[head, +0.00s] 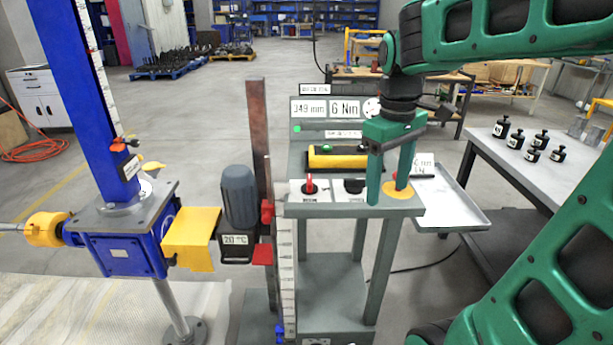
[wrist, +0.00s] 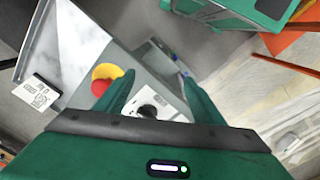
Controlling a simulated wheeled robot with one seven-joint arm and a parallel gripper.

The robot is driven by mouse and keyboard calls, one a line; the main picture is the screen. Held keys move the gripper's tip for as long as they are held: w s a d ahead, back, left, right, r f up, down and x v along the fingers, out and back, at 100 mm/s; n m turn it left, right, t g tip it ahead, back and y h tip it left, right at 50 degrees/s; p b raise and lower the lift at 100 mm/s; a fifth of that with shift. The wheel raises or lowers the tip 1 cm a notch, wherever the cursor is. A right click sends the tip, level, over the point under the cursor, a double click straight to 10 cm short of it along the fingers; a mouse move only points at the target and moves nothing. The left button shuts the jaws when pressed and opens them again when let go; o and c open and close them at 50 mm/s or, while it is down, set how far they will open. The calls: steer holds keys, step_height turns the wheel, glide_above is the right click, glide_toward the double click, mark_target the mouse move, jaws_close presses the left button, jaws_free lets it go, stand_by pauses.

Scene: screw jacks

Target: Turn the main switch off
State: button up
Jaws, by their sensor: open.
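The control panel (head: 340,209) on the grey cart carries a red-handled switch (head: 309,184) on a white plate, a black knob (head: 354,185) on another white plate, and a red button on a yellow base (head: 397,194). Their small labels are too blurred to read, so I cannot tell for sure which is the main switch. My gripper (head: 388,192) is open and points down over the right end of the panel. In the wrist view, the black knob (wrist: 147,111) shows between the fingers and the yellow-based button (wrist: 106,74) beside the left finger. No contact is visible; the red-handled switch is hidden there.
A yellow and black box (head: 336,159) and display screens (head: 328,109) stand behind the switches. A tray (head: 452,205) juts out on the right. A blue screw jack (head: 125,240) and a grey motor (head: 239,197) stand left. Black weights (head: 532,150) rest on a table.

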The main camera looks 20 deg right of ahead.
mark_target(309, 178)
steer(key=w+a+r+n, duration=0.3)
steer(key=w+a+n, duration=0.25)
steer(key=w, duration=0.25)
steer(key=w+a+r+n, duration=0.4)
steer(key=w+a+n, duration=0.1)
steer(key=w+n, duration=0.15)
steer(key=shift+m, duration=0.5)
steer(key=f, duration=1)
steer(key=shift+w+a+f, duration=0.15)
steer(key=shift+w+f, duration=0.15)
steer(key=shift+f, duration=0.1)
steer(key=c, duration=1)
